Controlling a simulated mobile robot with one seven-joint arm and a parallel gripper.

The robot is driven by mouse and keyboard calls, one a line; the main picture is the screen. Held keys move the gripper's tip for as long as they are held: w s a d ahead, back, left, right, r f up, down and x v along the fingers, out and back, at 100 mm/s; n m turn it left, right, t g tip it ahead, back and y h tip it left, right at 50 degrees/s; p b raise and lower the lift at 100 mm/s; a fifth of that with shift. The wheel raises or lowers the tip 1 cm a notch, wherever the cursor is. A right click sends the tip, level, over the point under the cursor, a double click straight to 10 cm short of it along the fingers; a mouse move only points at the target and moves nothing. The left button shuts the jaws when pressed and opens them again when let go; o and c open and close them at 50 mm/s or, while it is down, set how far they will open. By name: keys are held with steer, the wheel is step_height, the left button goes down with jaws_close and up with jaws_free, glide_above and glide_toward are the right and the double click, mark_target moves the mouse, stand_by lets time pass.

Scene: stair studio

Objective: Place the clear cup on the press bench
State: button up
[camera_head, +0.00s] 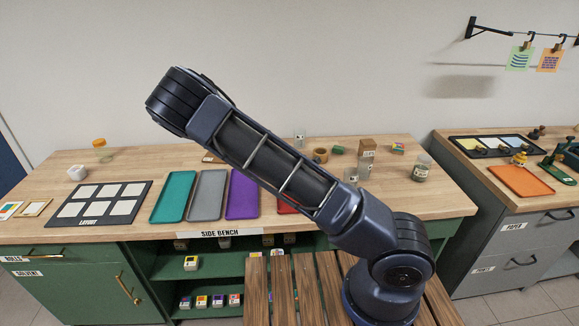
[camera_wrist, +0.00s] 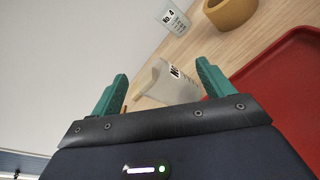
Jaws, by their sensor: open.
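In the wrist view my gripper (camera_wrist: 162,88) is open, with a teal finger on each side of a clear cup (camera_wrist: 172,83). The cup is translucent with a partly seen dark label. It appears just beyond the fingertips, and I cannot tell whether they touch it. In the head view my arm hides the gripper and probably this cup. A second clear cup marked "No. 4" (camera_wrist: 175,19) stands farther off. The right-hand bench (camera_head: 455,160), with grey drawers and a green press (camera_head: 561,158), looks like the press bench; no label naming it is readable.
The side bench (camera_head: 130,232) holds teal (camera_head: 174,198), grey and purple trays and a red tray (camera_wrist: 290,95). A brown ring (camera_wrist: 232,12) and jars (camera_head: 421,169) stand nearby. The right bench carries an orange tray (camera_head: 520,181) and a black tray. A gap separates the benches.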

steer(key=n, duration=0.1)
steer(key=s+a+f+n, duration=0.1)
steer(key=n, duration=0.1)
steer(key=shift+a+t, duration=0.15)
steer(key=shift+t, duration=0.25)
steer(key=n, duration=0.1)
steer(key=s+f+n, duration=0.1)
steer(key=n, duration=0.1)
steer(key=a+n, duration=0.1)
steer(key=n, duration=0.1)
steer(key=shift+s+f+t, duration=0.25)
steer(key=shift+t, duration=0.15)
steer(key=shift+w, duration=3.75)
steer(key=c, duration=1.1)
steer(key=shift+c, duration=0.2)
